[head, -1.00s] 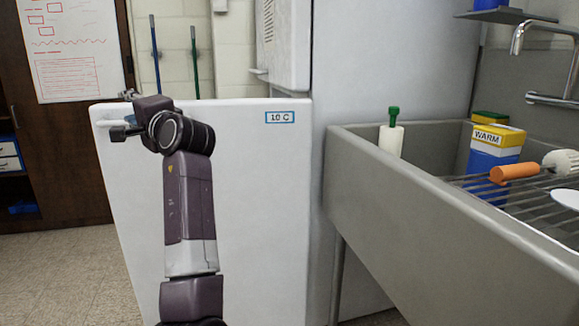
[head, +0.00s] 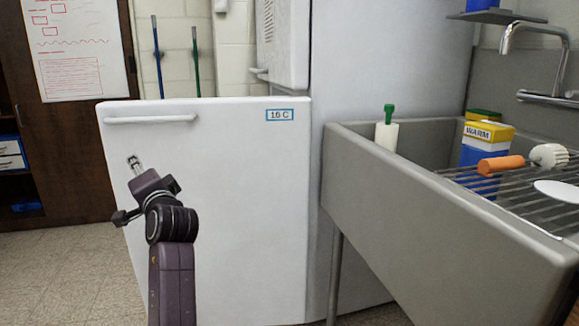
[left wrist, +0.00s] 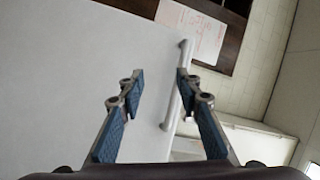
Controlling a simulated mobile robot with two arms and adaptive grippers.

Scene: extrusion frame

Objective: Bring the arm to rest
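My left arm (head: 173,270) shows in the head view, low at the left. Its gripper (head: 135,163) is in front of the white cabinet door, below the door's bar handle (head: 150,119) and clear of it. In the left wrist view my gripper (left wrist: 160,72) is open, with its two blue-padded fingers apart and nothing held. The handle also shows there (left wrist: 186,50), beyond the fingers and partly hidden by the right-hand one. My right gripper is in no view.
The white cabinet (head: 230,200) with a "16 C" label (head: 280,115) stands close ahead. A grey sink (head: 400,200) on the right holds a blue-and-yellow box (head: 487,145), a green-topped bottle (head: 387,135) and an orange-handled brush (head: 501,164) on a rack. Floor (head: 60,270) at the left is clear.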

